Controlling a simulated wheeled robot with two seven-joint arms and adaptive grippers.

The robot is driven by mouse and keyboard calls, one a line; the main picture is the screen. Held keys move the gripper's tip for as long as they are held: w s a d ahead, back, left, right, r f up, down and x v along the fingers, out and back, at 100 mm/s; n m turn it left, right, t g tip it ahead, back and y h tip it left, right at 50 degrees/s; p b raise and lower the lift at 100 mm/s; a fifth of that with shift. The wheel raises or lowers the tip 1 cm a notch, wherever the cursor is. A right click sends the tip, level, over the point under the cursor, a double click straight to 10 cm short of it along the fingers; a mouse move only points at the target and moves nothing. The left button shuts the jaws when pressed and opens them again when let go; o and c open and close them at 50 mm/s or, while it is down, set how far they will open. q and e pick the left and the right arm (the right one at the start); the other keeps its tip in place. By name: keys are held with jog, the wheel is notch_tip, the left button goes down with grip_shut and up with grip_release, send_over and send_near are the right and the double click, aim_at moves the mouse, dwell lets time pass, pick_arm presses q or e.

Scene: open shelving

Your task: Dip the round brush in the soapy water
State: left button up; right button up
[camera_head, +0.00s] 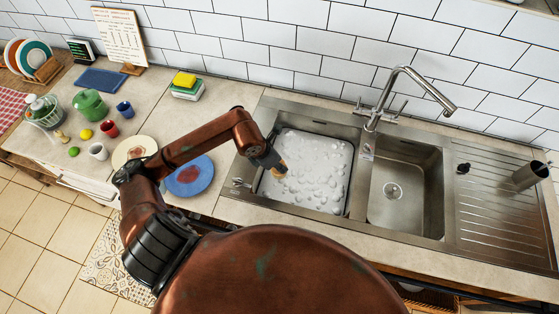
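Soapy water (318,180) with white foam and bubbles fills the left sink basin. My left gripper (270,160) reaches over the basin's left part and points down to the right. It appears shut on a small tan-brown thing (280,169), likely the round brush, of which only the end shows below the fingertips. This end is at or just above the foam; I cannot tell whether it touches. The fingers and the rest of the brush are hidden or too small to make out. My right gripper is not in view.
The right basin (411,205) is empty, with the faucet (410,90) behind the two basins. A dark cylinder (530,175) stands on the ribbed drainboard (490,215). Left of the sink are a blue plate (189,175), a cream plate (134,150), sponges (186,83) and several cups.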

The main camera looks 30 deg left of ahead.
pick_arm(q)
jog(key=shift+f+b, duration=4.6)
jog(key=shift+f, duration=1.9)
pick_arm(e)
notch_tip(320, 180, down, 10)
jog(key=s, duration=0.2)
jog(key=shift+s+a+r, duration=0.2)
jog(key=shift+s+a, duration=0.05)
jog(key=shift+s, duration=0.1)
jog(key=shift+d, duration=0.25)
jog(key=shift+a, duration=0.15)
